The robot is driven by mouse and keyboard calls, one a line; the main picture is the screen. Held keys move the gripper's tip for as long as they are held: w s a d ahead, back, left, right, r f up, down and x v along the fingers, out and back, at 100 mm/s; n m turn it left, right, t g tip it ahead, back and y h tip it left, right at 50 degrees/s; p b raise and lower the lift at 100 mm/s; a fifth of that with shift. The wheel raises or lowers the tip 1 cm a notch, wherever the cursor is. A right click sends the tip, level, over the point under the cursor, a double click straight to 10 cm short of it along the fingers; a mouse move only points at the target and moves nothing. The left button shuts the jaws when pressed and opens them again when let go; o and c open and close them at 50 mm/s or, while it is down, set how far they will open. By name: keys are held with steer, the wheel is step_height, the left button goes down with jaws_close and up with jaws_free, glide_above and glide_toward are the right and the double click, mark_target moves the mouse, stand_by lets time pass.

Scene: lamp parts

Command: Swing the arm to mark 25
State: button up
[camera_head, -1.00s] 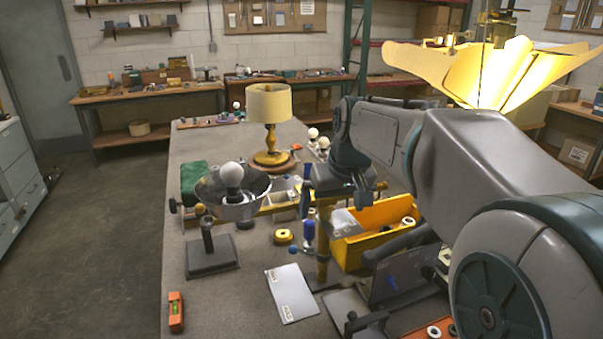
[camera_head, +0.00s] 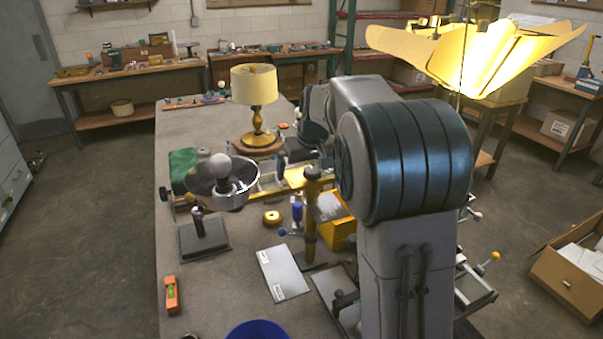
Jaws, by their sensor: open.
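A brass-yellow bar (camera_head: 268,190) runs across the bench between a metal bowl shade (camera_head: 232,198) with a pale bulb (camera_head: 216,168) and an upright brass post (camera_head: 311,222). I take this bar to be the lamp's swing arm. I cannot make out a scale or mark 25. My own arm (camera_head: 405,160) stands large at the right of the post and reaches back over the bench. Its far end (camera_head: 315,112) is near the bar's right end. My gripper's fingers are hidden behind my arm links, so contact with the bar cannot be told.
A table lamp (camera_head: 256,95) stands behind the bar. A yellow bin (camera_head: 337,236) is right of the post. A lit petal shade (camera_head: 475,55) hangs upper right.

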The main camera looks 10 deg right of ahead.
mark_target(302, 175)
steer(key=shift+x, duration=2)
steer(key=c, duration=1.3)
steer(key=shift+d, duration=0.1)
steer(key=shift+c, duration=0.2)
